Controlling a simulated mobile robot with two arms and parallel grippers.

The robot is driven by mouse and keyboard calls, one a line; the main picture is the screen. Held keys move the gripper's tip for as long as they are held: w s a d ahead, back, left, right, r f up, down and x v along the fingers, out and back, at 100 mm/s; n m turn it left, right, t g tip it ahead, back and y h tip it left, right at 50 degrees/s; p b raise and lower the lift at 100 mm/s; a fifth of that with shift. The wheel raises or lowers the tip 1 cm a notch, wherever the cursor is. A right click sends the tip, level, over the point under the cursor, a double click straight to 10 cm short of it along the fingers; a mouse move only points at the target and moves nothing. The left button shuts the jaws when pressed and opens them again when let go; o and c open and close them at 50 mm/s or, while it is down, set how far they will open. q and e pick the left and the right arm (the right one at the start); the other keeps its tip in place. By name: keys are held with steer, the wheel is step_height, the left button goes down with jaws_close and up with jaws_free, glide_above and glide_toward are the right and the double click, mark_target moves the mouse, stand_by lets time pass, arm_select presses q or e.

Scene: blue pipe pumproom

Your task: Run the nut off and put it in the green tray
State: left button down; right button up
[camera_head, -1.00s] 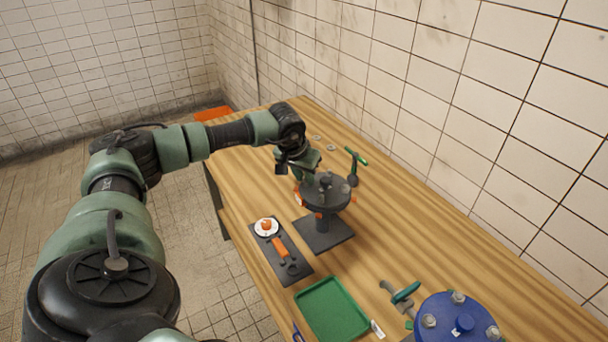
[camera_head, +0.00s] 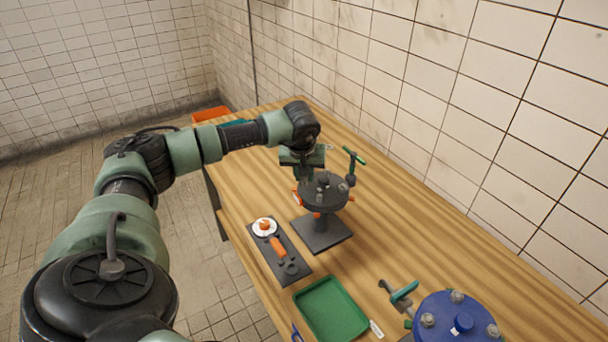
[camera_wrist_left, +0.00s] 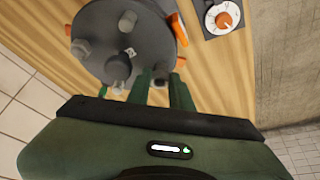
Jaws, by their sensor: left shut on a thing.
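The dark grey round flange (camera_head: 325,191) stands on a pedestal on the wooden table, with studs and nuts on its top. It also shows in the wrist view (camera_wrist_left: 108,28), with a stubby grey nut or stud (camera_wrist_left: 117,68) near its edge. My left gripper (camera_head: 306,178) points down at the flange's far-left rim. In the wrist view its green fingers (camera_wrist_left: 160,74) are close together at the rim, shut on what seems to be the nut, mostly hidden between them. The green tray (camera_head: 332,310) lies empty at the table's front. My right gripper is not in view.
A green-handled valve (camera_head: 354,162) rises behind the flange. The tiled wall borders the table.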

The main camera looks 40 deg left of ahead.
mark_target(304, 178)
arm_select(q)
steer(key=shift+r, duration=0.3)
steer(key=shift+r+p, duration=1.6)
steer(key=shift+r, duration=0.6)
